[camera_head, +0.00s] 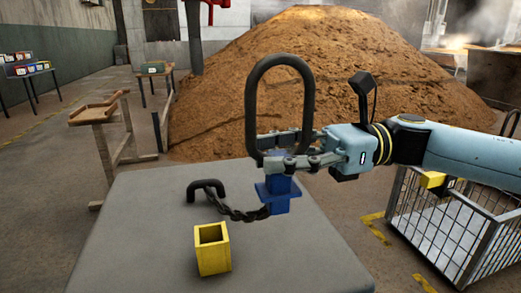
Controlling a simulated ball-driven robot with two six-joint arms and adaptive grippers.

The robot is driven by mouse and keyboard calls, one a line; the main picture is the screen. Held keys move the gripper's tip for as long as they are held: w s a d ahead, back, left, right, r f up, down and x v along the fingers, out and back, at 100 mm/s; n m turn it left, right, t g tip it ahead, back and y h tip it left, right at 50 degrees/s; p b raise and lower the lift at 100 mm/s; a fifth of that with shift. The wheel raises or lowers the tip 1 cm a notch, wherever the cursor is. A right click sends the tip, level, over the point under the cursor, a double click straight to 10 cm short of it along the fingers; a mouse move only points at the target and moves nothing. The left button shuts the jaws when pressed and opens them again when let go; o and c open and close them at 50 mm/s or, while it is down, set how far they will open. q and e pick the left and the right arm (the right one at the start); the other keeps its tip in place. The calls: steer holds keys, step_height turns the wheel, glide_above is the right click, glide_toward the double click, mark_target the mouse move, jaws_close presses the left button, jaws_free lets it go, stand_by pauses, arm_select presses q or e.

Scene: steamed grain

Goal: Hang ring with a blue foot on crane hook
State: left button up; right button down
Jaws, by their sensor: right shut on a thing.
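The ring (252,105) is a large black upright oval loop, and its blue foot (279,203) is below it. My right gripper (287,163) comes in from the right and is shut on the ring's lower part, just above the foot. The ring and foot are over the right part of the grey table; I cannot tell whether the foot touches the tabletop. A dark chain (238,213) runs from beside the foot to a small black arch (206,185) on the table. I cannot clearly identify a crane hook. My left gripper is not in view.
A yellow open-topped box (213,252) stands on the grey table (140,235), near the front. A wire crate (440,225) stands at the right. A wooden stand (100,112) is at the left, and a big brown grain heap (350,60) is behind. The table's left side is clear.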

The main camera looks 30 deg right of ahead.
mark_target(304, 119)
steer(key=shift+s+d+r, duration=0.1)
steer(key=shift+r, duration=0.4)
steer(key=shift+r+p, duration=1.75)
steer(key=shift+r, duration=0.2)
